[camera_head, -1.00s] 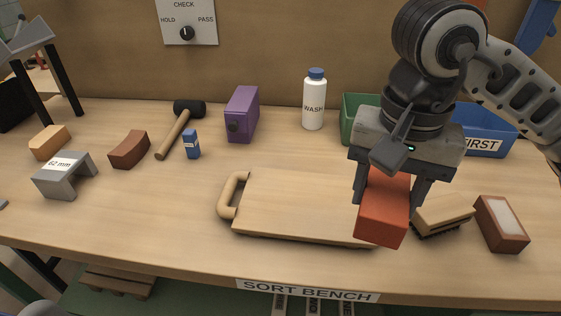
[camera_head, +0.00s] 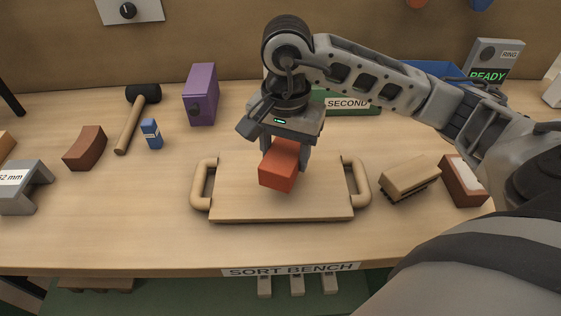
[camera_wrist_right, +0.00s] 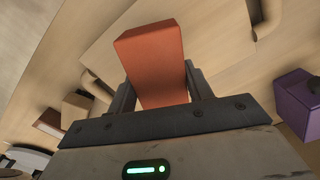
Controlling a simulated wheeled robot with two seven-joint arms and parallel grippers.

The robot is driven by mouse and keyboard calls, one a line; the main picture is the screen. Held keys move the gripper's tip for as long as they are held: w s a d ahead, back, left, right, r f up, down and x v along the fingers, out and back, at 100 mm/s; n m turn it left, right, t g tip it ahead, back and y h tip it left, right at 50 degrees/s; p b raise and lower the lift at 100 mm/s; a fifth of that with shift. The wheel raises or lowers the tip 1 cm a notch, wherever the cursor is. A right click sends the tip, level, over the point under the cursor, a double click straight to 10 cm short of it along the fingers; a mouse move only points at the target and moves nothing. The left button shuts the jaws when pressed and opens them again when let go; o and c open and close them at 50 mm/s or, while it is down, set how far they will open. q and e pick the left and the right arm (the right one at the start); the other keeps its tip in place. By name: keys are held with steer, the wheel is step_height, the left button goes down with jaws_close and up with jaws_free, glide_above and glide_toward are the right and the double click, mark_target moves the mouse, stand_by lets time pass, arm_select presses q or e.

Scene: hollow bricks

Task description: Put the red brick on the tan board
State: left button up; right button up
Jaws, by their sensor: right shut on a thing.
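The red brick (camera_head: 279,168) is orange-red and held in my right gripper (camera_head: 286,152), whose fingers are shut on its sides. It is over the middle of the tan board (camera_head: 236,207), a wooden tray-like board with a handle at each end. I cannot tell whether the brick touches the board or hovers just above it. In the right wrist view the red brick (camera_wrist_right: 153,62) sits between the two fingers (camera_wrist_right: 156,88), with the board (camera_wrist_right: 205,35) behind it. My left gripper is not in view.
A wooden brush (camera_head: 410,178) and a brown brick with a pale top (camera_head: 464,180) lie right of the board. A purple box (camera_head: 200,95), blue small box (camera_head: 151,133), mallet (camera_head: 135,115), brown curved block (camera_head: 85,148) and grey bridge gauge (camera_head: 22,187) lie left. The bench front is clear.

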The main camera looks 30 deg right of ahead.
mark_target(280, 163)
steer(key=shift+w+a+f, duration=0.1)
steer(key=shift+w+f, duration=0.1)
steer(key=f, duration=0.1)
steer(key=f+p, duration=0.1)
steer(key=f, duration=0.1)
steer(key=shift+w, duration=0.3)
steer(key=shift+f, duration=0.4)
steer(key=shift+f+b, duration=0.15)
steer(key=shift+b, duration=0.15)
steer(key=o, duration=1.3)
steer(key=shift+o, duration=0.2)
